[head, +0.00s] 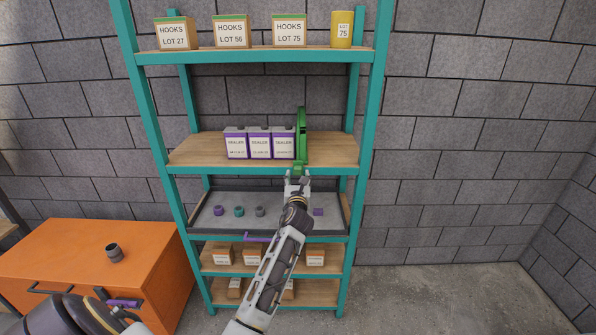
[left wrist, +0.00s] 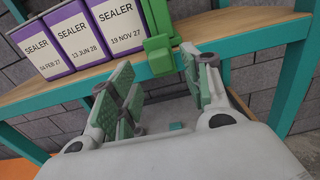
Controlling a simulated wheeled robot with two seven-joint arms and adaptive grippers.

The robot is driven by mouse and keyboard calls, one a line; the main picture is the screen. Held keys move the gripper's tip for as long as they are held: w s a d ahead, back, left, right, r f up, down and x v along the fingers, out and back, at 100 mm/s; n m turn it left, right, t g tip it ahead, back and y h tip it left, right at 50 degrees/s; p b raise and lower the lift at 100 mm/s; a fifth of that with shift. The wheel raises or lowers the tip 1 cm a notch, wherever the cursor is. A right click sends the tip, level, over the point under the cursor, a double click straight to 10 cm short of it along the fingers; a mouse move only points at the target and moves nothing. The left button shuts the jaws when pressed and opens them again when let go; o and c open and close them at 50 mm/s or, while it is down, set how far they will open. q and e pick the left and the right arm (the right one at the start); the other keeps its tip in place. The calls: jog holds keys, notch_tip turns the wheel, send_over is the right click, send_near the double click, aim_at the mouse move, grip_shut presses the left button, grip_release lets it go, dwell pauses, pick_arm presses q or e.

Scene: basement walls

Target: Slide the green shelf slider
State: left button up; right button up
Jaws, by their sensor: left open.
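The green shelf slider (head: 302,133) stands upright on the wooden middle shelf (head: 335,149), just right of three purple-and-white sealer boxes (head: 260,143). Its lower green block hangs at the shelf's front edge. In the left wrist view the slider (left wrist: 158,22) is beside the right-hand sealer box (left wrist: 112,25). My left gripper (head: 298,179) is open and empty, just below and in front of the slider's lower block. In the left wrist view its green-padded fingers (left wrist: 160,68) are spread apart, with the block beyond and between their tips. My right gripper is not in view.
A grey tray (head: 245,224) below holds small purple, teal and grey parts. Teal posts (head: 364,110) flank the shelves. Hooks boxes (head: 231,31) and a yellow can (head: 341,29) stand on top. An orange cabinet (head: 70,250) is at left. The shelf right of the slider is clear.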

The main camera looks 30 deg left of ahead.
aim_at(298, 172)
pick_arm(q)
jog(key=shift+x, duration=3.25)
grip_shut()
